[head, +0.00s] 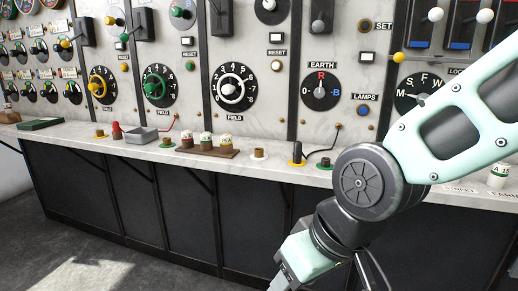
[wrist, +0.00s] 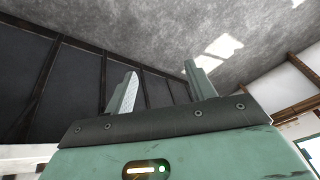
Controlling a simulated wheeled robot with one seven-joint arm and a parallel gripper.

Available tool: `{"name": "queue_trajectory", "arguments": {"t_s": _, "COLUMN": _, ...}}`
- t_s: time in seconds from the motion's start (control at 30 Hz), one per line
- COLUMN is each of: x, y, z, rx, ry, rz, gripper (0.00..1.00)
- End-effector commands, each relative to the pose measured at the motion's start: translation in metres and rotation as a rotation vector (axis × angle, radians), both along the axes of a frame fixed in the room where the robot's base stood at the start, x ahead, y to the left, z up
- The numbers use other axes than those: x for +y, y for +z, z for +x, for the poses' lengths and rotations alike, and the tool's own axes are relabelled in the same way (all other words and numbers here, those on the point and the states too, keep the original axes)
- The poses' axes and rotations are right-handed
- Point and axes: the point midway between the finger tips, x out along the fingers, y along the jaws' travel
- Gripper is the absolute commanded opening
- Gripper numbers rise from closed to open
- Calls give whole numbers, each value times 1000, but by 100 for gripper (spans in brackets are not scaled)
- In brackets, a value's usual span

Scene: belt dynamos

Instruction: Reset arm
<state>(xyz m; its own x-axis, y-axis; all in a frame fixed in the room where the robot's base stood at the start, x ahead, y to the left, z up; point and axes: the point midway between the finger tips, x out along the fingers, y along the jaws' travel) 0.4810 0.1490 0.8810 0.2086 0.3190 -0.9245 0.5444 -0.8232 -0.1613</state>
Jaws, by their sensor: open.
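My gripper shows in the wrist view (wrist: 160,88), with its two fingers spread apart and nothing between them. In the head view my arm comes in from the right and bends down in front of the counter (head: 290,172). Only the upper part of the gripper's housing shows at the bottom edge there, and the fingertips are out of frame. The gripper hangs below the counter top, in front of the dark lower panels (head: 190,208), and touches nothing that I can see.
A marble switchboard with dials, such as the EARTH dial (head: 320,90), stands behind the counter. On the counter are a wooden block with fuses (head: 207,146), a grey tray (head: 142,135), a green tray (head: 40,124) and several small terminals. The grey floor (head: 80,250) at left is clear.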

Motion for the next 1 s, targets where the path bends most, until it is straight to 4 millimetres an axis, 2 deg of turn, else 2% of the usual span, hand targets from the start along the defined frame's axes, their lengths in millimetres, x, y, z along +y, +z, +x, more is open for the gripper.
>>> {"name": "queue_trajectory", "arguments": {"t_s": 0.03, "x": -16, "y": -5, "z": -19, "rx": 35, "ry": 25, "rz": -52, "gripper": 55}}
{"name": "queue_trajectory", "arguments": {"t_s": 0.1, "x": -37, "y": -12, "z": -43, "rx": 84, "ry": 58, "rz": -125, "gripper": 55}}
{"name": "queue_trajectory", "arguments": {"t_s": 0.27, "x": -86, "y": -23, "z": -91, "rx": 186, "ry": 117, "rz": -284, "gripper": 55}}
{"name": "queue_trajectory", "arguments": {"t_s": 0.3, "x": -90, "y": -13, "z": -95, "rx": 196, "ry": 122, "rz": -299, "gripper": 55}}
{"name": "queue_trajectory", "arguments": {"t_s": 0.57, "x": -87, "y": 47, "z": -92, "rx": 192, "ry": 118, "rz": -290, "gripper": 55}}
{"name": "queue_trajectory", "arguments": {"t_s": 0.8, "x": -86, "y": 112, "z": -92, "rx": 192, "ry": 116, "rz": -288, "gripper": 55}}
{"name": "queue_trajectory", "arguments": {"t_s": 0.9, "x": -86, "y": 130, "z": -92, "rx": 192, "ry": 116, "rz": -288, "gripper": 55}}
{"name": "queue_trajectory", "arguments": {"t_s": 1.0, "x": -86, "y": 139, "z": -91, "rx": 193, "ry": 115, "rz": -288, "gripper": 55}}
